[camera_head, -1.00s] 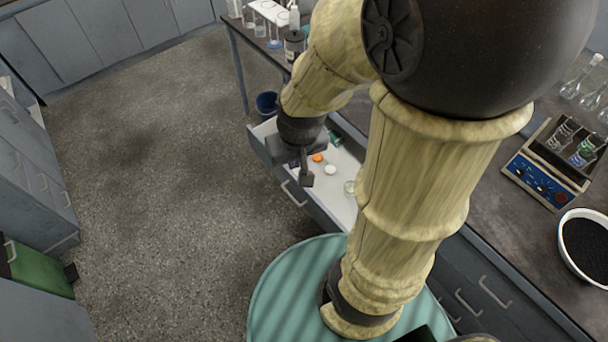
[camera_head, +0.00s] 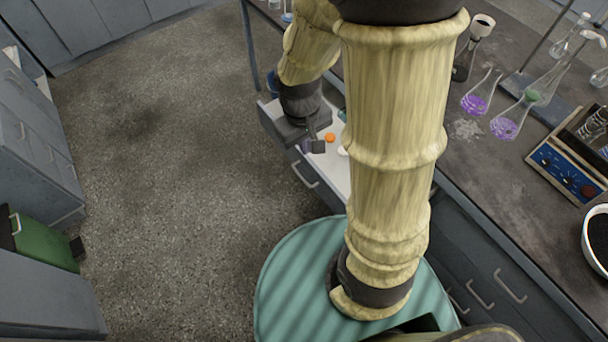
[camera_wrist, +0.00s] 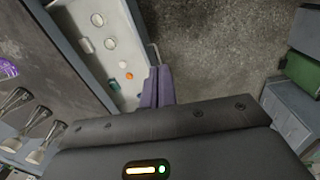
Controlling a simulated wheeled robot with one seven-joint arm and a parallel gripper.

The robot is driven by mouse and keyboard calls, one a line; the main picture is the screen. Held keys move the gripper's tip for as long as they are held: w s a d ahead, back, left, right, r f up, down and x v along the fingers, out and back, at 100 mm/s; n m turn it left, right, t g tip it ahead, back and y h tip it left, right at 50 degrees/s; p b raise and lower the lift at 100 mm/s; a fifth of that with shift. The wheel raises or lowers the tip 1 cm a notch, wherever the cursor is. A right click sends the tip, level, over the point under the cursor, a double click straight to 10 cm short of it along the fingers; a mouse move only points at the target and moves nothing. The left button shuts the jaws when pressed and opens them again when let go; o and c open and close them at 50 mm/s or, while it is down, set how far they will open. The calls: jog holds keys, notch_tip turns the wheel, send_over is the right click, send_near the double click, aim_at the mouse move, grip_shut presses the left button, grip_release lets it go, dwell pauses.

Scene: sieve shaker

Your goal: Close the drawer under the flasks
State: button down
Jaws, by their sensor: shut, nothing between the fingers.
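The drawer (camera_head: 337,178) stands open below the worktop, with a white inside and a grey front. Its bar handle (camera_head: 303,175) faces the floor. In the wrist view the drawer (camera_wrist: 92,57) is at upper left. My gripper (camera_head: 318,147) is shut and empty, pointing down at the drawer's front edge. In the wrist view its purplish fingers (camera_wrist: 157,86) overlap the line of the drawer front; whether they touch it I cannot tell. Flasks with purple liquid (camera_head: 477,103) stand on the worktop; several flasks (camera_wrist: 15,100) show at left in the wrist view. My arm hides part of the drawer.
Small items lie in the drawer, among them an orange one (camera_head: 330,137). A blue control box (camera_head: 566,172) and a bowl of black grains (camera_head: 598,240) stand on the worktop (camera_head: 480,190). The floor (camera_head: 170,150) before the drawer is clear. A green bin (camera_head: 45,242) is at left.

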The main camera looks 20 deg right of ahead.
jog(key=w+a+f+n+t+h+b, duration=0.1)
jog(key=w+a+f+n+h+b, duration=0.2)
jog(key=f, duration=1)
jog(key=w+a+f+n+t+h+b, duration=0.2)
jog(key=w+f+n+h+b, duration=0.2)
jog(key=f+n+h+b, duration=0.4)
jog(key=w+a+f+n+t+h+b, duration=0.2)
jog(key=f+n+b, duration=0.5)
jog(key=f+b, duration=0.5)
notch_tip(320, 180, down, 7)
jog(key=w+a+h, duration=0.1)
jog(key=w+h, duration=0.1)
jog(key=h, duration=0.1)
jog(key=shift+w+a+f+n, duration=0.15)
jog(key=shift+w+a+n, duration=0.1)
jog(key=shift+a+n, duration=0.15)
jog(key=shift+d, duration=0.15)
send_near(311, 166)
jog(key=x, duration=0.6)
jog(key=shift+w+d+f, duration=0.15)
jog(key=shift+d+f, duration=0.1)
jog(key=shift+d, duration=0.1)
